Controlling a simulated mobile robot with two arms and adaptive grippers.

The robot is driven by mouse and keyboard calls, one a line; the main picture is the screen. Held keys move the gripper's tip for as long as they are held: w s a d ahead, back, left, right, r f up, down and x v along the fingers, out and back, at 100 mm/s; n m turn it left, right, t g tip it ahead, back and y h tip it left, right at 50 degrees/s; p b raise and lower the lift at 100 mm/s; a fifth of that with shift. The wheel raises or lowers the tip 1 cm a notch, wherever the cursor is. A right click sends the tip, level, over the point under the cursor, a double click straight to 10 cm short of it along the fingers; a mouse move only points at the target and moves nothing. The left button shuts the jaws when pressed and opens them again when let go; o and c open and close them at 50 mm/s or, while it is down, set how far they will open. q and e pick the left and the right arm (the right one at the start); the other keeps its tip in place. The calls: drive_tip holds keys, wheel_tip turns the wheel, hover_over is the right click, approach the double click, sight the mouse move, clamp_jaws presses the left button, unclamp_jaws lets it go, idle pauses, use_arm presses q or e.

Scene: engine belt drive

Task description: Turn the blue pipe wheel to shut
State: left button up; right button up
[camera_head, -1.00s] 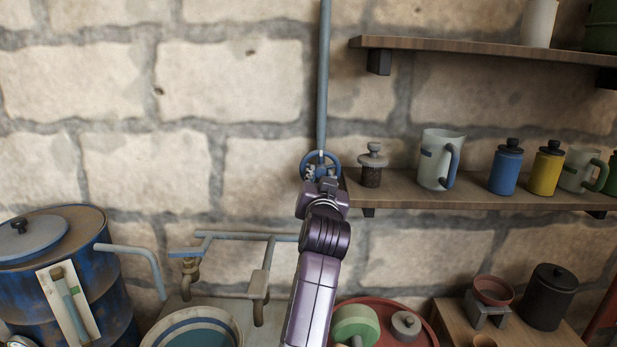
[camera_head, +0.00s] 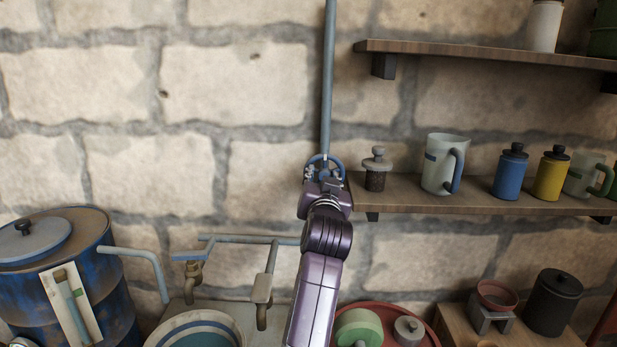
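The blue pipe wheel (camera_head: 337,161) is a small round handwheel on the vertical grey-blue pipe (camera_head: 328,85) against the stone wall. The finger parts show small in front of the wheel. Whether they are closed on its rim cannot be made out. My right gripper is not in view.
A wooden shelf (camera_head: 440,197) right of the wheel holds a jar (camera_head: 375,170), a grey mug (camera_head: 443,163) and several other vessels. Below are pipes with taps (camera_head: 262,287), a basin (camera_head: 199,330) and a blue barrel (camera_head: 100,255). The wall left of the wheel is clear.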

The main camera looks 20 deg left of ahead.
use_arm(q)
wheel_tip(320, 180, up, 10)
drive_tip(key=shift+s+a+r, duration=0.1)
drive_tip(key=shift+s+r, duration=0.05)
drive_tip(key=shift+r, duration=0.05)
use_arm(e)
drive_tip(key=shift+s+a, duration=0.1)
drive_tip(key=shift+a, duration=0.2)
use_arm(q)
drive_tip(key=shift+o, duration=1.3)
drive_tip(key=shift+s+a+r+m+p, duration=0.25)
drive_tip(key=shift+s+m+p, duration=0.2)
drive_tip(key=shift+m, duration=0.55)
drive_tip(key=s+d+f+m+p, duration=0.3)
drive_tip(key=s+f+m, duration=0.4)
drive_tip(key=f+m, duration=0.65)
drive_tip(key=shift+w+a+r+m+p, duration=0.3)
drive_tip(key=shift+w+m, duration=0.2)
drive_tip(key=shift+w, duration=0.8)
drive_tip(key=shift+w+a+r+m+p, duration=0.25)
drive_tip(key=shift+w+r+m+p, duration=0.15)
drive_tip(key=shift+w, duration=0.9)
drive_tip(key=shift+w+a+r+m+p, duration=0.35)
drive_tip(key=shift+w+m, duration=0.2)
drive_tip(key=shift+w, duration=0.75)
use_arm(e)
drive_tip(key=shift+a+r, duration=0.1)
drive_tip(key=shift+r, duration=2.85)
use_arm(q)
drive_tip(key=shift+c, duration=0.3)
